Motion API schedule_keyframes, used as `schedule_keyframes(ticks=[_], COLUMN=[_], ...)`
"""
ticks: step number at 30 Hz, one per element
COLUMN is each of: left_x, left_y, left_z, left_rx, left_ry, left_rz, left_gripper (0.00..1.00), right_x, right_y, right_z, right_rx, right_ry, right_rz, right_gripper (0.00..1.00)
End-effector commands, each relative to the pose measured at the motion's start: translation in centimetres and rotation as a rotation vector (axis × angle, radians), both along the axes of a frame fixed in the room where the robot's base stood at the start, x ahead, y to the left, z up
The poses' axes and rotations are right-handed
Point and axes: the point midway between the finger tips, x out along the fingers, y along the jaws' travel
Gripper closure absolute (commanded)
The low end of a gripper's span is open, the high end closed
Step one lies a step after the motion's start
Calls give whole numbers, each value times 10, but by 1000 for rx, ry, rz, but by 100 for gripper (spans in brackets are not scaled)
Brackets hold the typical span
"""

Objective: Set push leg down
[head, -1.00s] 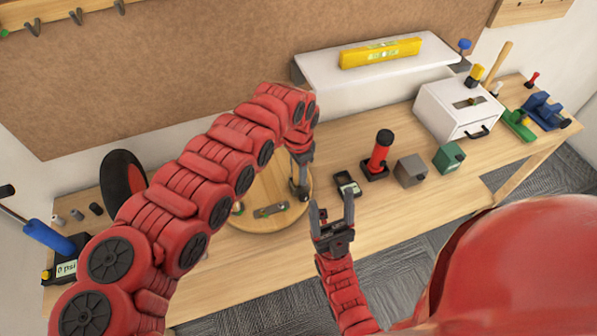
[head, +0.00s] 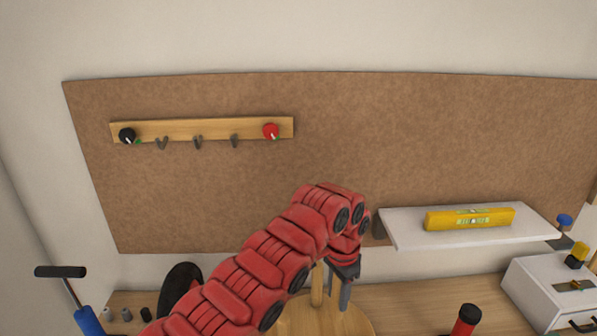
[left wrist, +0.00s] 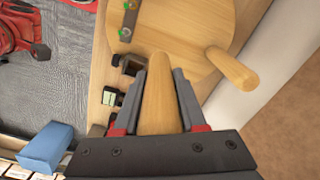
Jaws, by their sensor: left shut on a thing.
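A round wooden disc (head: 352,325) lies at the bottom of the head view and fills the top of the left wrist view (left wrist: 190,30). One wooden leg (head: 317,284) stands up from it; it also shows in the left wrist view (left wrist: 232,68). My left gripper (head: 346,290) is over the disc, right of that leg in the head view. In the left wrist view it (left wrist: 158,95) is shut on another wooden leg (left wrist: 157,100), which points toward the disc. I cannot tell whether this leg touches the disc. The red arm part at upper left there seems my right arm; its jaws are unclear.
A white shelf (head: 400,232) with a yellow level (head: 470,218) is right of my left arm. A hook rail (head: 200,129) hangs on the brown board. A white drawer box (head: 535,300) and a red-black tool (head: 467,318) stand on the bench at right.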

Motion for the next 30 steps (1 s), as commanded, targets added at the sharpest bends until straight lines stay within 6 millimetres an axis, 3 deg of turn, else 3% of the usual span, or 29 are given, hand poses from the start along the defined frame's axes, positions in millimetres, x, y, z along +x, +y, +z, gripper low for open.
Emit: schedule_keyframes(ticks=[3,9,12,15,20,30], left_x=[30,59,64,65,65,66], left_y=[66,178,222,251,271,272], left_z=[2,8,10,11,13,14], left_rx=[-2,-3,-1,0,1,-4], left_ry=[-3,-5,-4,-2,-3,-7], left_rz=[263,712,883,1001,1084,1089], left_gripper=[100,100,100,100,100,100], right_x=[0,0,0,0,0,0], right_y=[0,0,0,0,0,0], right_z=[-5,-10,-11,-12,-13,-12], right_rx=[0,0,0,0,0,0], right_ry=[0,0,0,0,0,0], right_rz=[0,0,0,0,0,0], right_gripper=[33,33,33,33,33,33])
